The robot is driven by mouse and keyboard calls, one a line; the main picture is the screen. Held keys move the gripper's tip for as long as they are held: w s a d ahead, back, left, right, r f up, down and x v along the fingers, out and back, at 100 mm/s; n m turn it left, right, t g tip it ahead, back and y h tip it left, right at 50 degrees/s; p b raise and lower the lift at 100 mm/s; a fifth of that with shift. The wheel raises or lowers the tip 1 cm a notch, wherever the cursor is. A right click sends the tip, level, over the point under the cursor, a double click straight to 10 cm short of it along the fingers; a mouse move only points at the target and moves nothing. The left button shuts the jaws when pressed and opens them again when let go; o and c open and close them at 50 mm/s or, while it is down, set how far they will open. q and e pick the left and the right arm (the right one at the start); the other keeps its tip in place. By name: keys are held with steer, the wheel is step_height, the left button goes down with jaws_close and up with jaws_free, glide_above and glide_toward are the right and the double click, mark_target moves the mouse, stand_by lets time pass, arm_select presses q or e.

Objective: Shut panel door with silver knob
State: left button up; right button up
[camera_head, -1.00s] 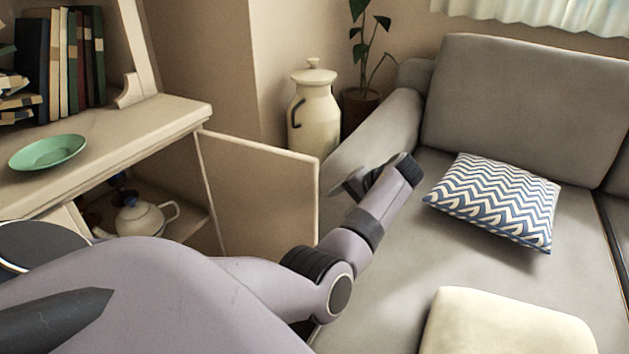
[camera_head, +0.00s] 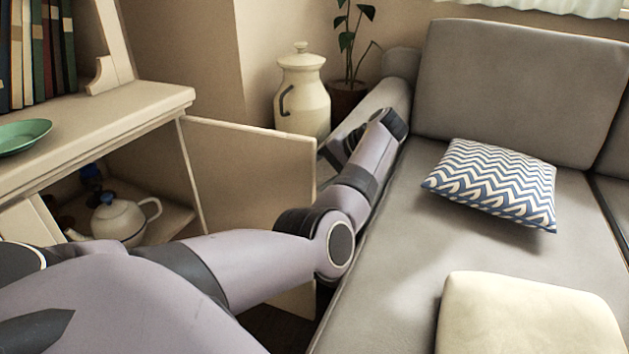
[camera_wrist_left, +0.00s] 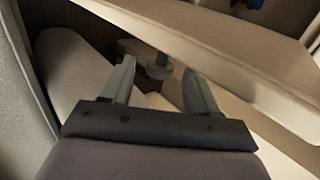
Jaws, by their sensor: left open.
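The panel door (camera_head: 245,165) is a plain beige panel standing wide open on the cabinet's right side. Its inner face shows in the head view and no knob is visible on that face. My left arm crosses in front of its lower part. My left gripper (camera_head: 336,150) is just right of the door's free edge, close to the sofa arm, and looks empty. In the left wrist view the two fingers of my left gripper (camera_wrist_left: 160,82) are apart. A small grey round piece lies beyond them; I cannot tell whether it is the silver knob. My right gripper is out of view.
The cabinet (camera_head: 150,105) holds a white teapot (camera_head: 118,218) inside and a green plate (camera_head: 22,136) on top. A grey sofa (camera_head: 400,260) with cushions fills the right side. A milk can (camera_head: 303,95) stands behind the door. The gap between door and sofa is narrow.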

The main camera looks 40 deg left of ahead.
arm_select(q)
steer(key=shift+s+a+f, duration=0.2)
steer(key=shift+a+f, duration=0.3)
jaws_close()
